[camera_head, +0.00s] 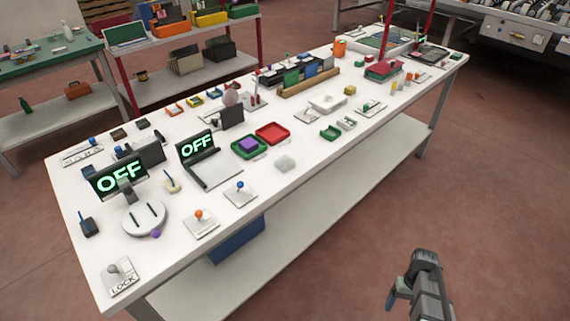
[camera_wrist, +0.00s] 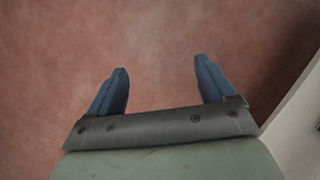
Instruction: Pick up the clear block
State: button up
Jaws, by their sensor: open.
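The clear block (camera_head: 285,163) is a small pale translucent block. It lies on the white table near its front edge, just right of and in front of the green tray with a purple block. My gripper (camera_head: 396,292) is at the lower right in the head view, over the floor in front of the table and well apart from the block. In the wrist view my gripper (camera_wrist: 161,82) shows two blue fingers spread wide with only reddish floor between them. The clear block is not visible in the wrist view.
The white table (camera_head: 300,200) is crowded. Near the block stand a green tray (camera_head: 238,151), a red tray (camera_head: 272,132), a blue-knobbed joystick (camera_head: 240,187) and a laptop reading OFF (camera_head: 205,163). The table front right of the block is fairly clear. A pale surface (camera_wrist: 298,130) shows at the wrist view's right.

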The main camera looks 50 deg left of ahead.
jog(key=w+a+r+n+t, duration=0.1)
jog(key=w+a+r+n, duration=0.2)
jog(key=a+r, duration=1)
jog(key=w+a+r+n+t, duration=0.1)
jog(key=w+a+r+n, duration=0.2)
jog(key=a+r, duration=1)
jog(key=s+a+r+n+t+y, duration=0.1)
jog(key=s+a+r+n, duration=0.3)
jog(key=a+r, duration=0.8)
jog(key=s+a+r+n+t+y, duration=0.1)
jog(key=s+a+r, duration=0.6)
jog(key=a+r, duration=0.55)
send_over(285, 161)
jog(key=f, duration=0.9)
jog(key=shift+w+d, duration=0.2)
jog(key=shift+d, duration=0.05)
jog(key=shift+s+a+f, duration=0.1)
jog(key=shift+a+f, duration=0.05)
jog(key=shift+f, duration=1.2)
jog(key=shift+s+a+f, duration=0.1)
jog(key=shift+a+f, duration=0.05)
jog(key=shift+f, duration=1.2)
jog(key=c, duration=1.2)
jog(key=shift+r, duration=0.1)
